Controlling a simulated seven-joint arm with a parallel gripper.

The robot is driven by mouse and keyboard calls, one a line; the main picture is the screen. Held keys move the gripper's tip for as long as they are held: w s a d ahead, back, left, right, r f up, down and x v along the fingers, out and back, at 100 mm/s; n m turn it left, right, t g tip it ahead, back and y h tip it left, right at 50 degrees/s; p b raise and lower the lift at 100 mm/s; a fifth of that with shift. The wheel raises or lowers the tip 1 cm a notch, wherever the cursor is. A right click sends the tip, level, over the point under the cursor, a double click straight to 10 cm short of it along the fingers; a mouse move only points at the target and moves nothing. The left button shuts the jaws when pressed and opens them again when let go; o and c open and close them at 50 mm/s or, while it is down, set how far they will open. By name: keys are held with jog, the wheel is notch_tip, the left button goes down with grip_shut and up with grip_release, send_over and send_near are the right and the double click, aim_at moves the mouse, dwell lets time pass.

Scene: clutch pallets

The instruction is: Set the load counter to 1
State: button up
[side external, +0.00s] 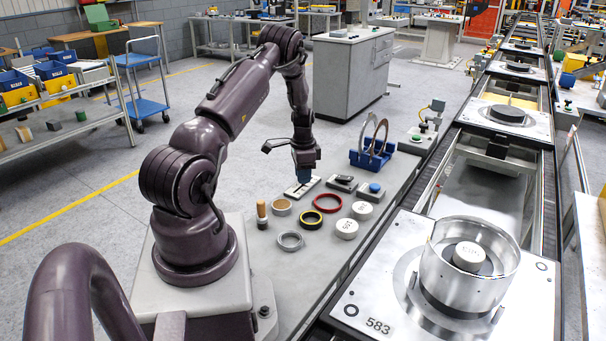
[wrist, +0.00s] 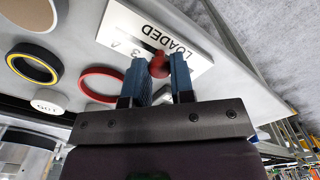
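The load counter (wrist: 187,62) is a white plate marked LOADED, with printed digits and a dark slot, seen upside down in the wrist view. It also shows as a pale plate on the bench (side external: 302,187) in the side external view. A small red knob (wrist: 158,66) stands at the slot. My gripper (wrist: 159,68) is over the counter, its two blue fingers close together on either side of the knob, with no clear gap. Its fingers also show above the plate (side external: 304,177) in the side view. The fingers and knob hide part of the digits and the slot.
A red ring (side external: 327,203), a black-and-yellow ring (side external: 310,220) and white discs lie near the counter. Pallets on the conveyor (side external: 380,275) run along the right.

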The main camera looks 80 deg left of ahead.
grip_shut()
jog(key=shift+w+a, duration=0.75)
jog(key=shift+a, duration=0.05)
jog(key=o, duration=0.7)
grip_release()
notch_tip(320, 180, up, 13)
